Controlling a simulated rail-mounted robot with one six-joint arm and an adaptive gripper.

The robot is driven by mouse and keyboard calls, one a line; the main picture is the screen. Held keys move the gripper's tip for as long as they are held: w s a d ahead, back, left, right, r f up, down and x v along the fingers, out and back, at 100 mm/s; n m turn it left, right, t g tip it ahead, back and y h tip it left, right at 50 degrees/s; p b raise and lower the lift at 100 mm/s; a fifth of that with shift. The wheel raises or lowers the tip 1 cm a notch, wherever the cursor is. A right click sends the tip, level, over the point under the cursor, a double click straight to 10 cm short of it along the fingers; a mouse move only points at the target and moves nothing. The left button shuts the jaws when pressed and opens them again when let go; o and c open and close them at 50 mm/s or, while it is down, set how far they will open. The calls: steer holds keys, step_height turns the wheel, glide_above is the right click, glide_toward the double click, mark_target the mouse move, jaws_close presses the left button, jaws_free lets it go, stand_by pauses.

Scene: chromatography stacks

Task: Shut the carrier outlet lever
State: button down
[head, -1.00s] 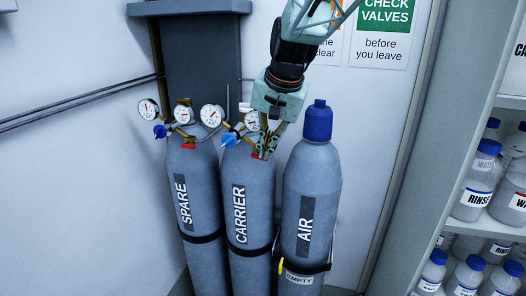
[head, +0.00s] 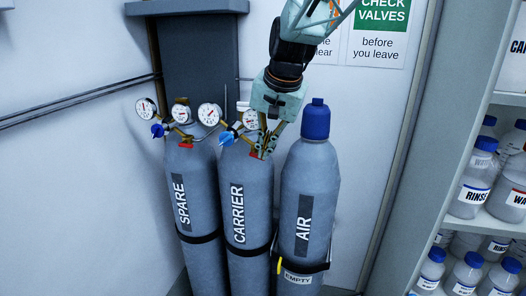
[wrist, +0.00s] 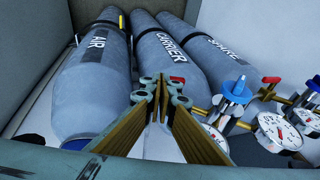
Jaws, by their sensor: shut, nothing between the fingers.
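The CARRIER cylinder (head: 246,200) stands in the middle of three grey cylinders. Its red lever (head: 254,155) sits at the neck, partly hidden by my gripper (head: 264,149). In the wrist view the red lever (wrist: 178,80) is just right of my gripper's fingertips (wrist: 160,84). My gripper is shut and empty, pointing down beside the lever. I cannot tell whether it touches the lever, or whether the lever is open or shut. The carrier regulator has a blue knob (head: 227,138) and round gauges (head: 251,118).
The SPARE cylinder (head: 194,205) on the left has its own red lever (head: 186,145) and gauges. The AIR cylinder (head: 309,180), with a blue cap (head: 316,119), stands close on the right. A shelf of bottles (head: 470,185) is farther right.

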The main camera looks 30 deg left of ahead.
steer(key=shift+d+f+b, duration=0.15)
steer(key=shift+f+b, duration=0.15)
steer(key=shift+b, duration=0.2)
stand_by(1.4)
steer(key=shift+w+d+f+y+b, duration=0.15)
steer(key=shift+f+y+b, duration=0.15)
steer(key=shift+y+b, duration=0.45)
stand_by(1.5)
